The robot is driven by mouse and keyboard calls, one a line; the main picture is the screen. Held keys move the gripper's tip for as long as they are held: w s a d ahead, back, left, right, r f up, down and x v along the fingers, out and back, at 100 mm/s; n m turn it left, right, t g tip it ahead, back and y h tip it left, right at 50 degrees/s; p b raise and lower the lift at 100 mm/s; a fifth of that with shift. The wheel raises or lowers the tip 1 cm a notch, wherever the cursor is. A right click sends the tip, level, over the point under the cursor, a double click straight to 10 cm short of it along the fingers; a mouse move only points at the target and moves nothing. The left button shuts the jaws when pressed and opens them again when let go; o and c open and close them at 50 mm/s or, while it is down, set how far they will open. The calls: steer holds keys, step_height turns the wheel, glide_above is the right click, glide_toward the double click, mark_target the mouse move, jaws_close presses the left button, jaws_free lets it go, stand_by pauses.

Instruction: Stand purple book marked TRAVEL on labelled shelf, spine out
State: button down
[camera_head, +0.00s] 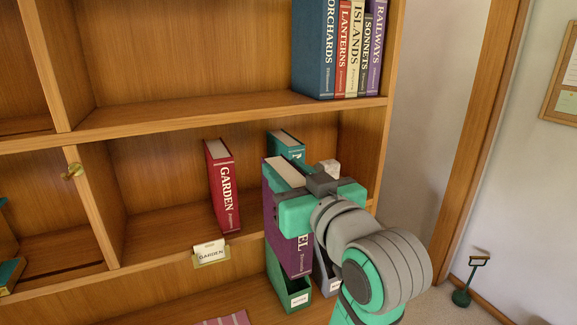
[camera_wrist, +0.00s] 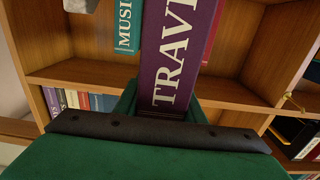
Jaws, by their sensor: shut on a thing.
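The purple book (camera_head: 288,235) is upright, its spine lettering ending in "EL" where my gripper covers part of it. In the wrist view the purple book (camera_wrist: 178,50) shows "TRAV". My gripper (camera_head: 305,208) is shut on its upper part and holds it in front of the shelf, spine facing out into the room. The shelf edge has a label reading GARDEN (camera_head: 210,252). A red GARDEN book (camera_head: 223,188) stands on that shelf. A teal book (camera_head: 287,144) stands behind the purple one and reads MUSI in the wrist view (camera_wrist: 125,25).
A green box (camera_head: 290,290) and a grey box (camera_head: 325,275), both with labels, sit below the held book. The shelf above holds several upright books (camera_head: 345,50). A wooden divider (camera_head: 95,205) bounds the bay at left. Bare shelf shows left of the red book.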

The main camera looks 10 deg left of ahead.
steer(key=shift+w+r, duration=0.1)
steer(key=shift+w, duration=0.1)
steer(key=shift+s, duration=0.3)
steer(key=shift+w+a, duration=0.1)
steer(key=shift+a, duration=0.15)
steer(key=x, duration=1.9)
steer(key=shift+w, duration=0.25)
steer(key=shift+f, duration=0.65)
stand_by(0.6)
steer(key=c, duration=1.1)
jaws_free()
steer(key=shift+f, duration=0.15)
